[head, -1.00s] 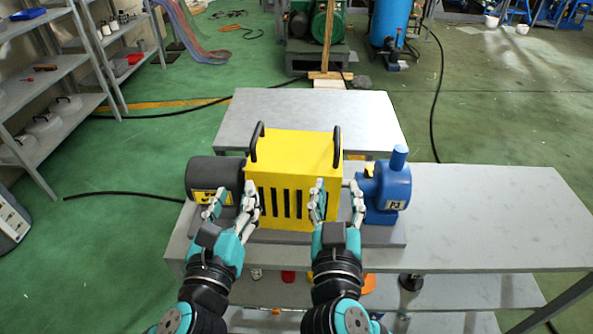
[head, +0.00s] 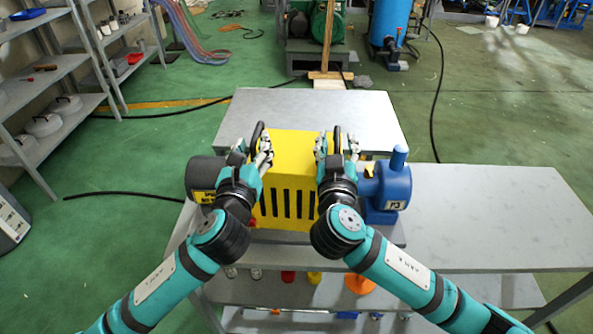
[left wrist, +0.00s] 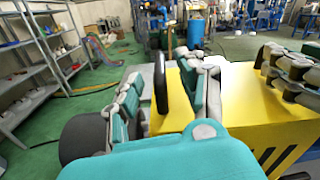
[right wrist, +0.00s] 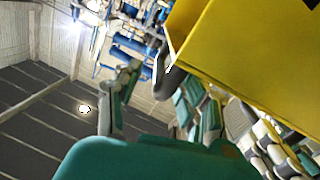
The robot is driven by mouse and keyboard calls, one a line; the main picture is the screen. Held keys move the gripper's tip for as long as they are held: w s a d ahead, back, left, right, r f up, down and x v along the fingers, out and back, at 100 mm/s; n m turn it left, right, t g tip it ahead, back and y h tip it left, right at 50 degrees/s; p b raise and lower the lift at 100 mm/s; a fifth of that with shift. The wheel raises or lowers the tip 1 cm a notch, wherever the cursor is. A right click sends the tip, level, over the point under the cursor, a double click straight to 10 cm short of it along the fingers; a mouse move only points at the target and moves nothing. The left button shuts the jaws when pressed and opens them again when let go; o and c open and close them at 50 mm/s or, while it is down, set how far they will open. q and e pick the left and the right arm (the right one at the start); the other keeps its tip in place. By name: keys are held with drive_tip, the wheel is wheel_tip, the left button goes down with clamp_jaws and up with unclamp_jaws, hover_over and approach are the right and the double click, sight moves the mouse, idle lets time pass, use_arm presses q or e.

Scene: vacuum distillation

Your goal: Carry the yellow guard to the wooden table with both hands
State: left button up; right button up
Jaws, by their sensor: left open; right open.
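The yellow guard (head: 292,152) is a box with dark slots in its front and a black handle at each top side. It sits over the middle of a machine, between a dark motor (head: 204,174) and a blue pump (head: 391,187). My left gripper (head: 253,152) is open, its fingers either side of the left handle, which shows in the left wrist view (left wrist: 160,84). My right gripper (head: 337,148) is open around the right handle, seen in the right wrist view (right wrist: 172,80). Contact with the handles is unclear. No table here looks clearly wooden.
A grey table (head: 365,115) with a bare top stands directly behind the machine. The grey bench (head: 490,215) is clear to the right of the pump. Its lower shelf holds small coloured items, including an orange one (head: 358,284). Shelving (head: 40,80) stands at the left.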

sight(337, 126)
use_arm(q)
drive_tip(key=shift+w+d, duration=0.15)
drive_tip(key=shift+w, duration=0.65)
drive_tip(key=shift+w+d, duration=0.1)
drive_tip(key=shift+w, duration=0.7)
use_arm(e)
drive_tip(key=shift+w+d, duration=0.2)
drive_tip(key=shift+w, duration=1.4)
use_arm(q)
clamp_jaws()
use_arm(e)
clamp_jaws()
use_arm(q)
drive_tip(key=shift+r, duration=0.25)
use_arm(e)
drive_tip(key=shift+r, duration=0.25)
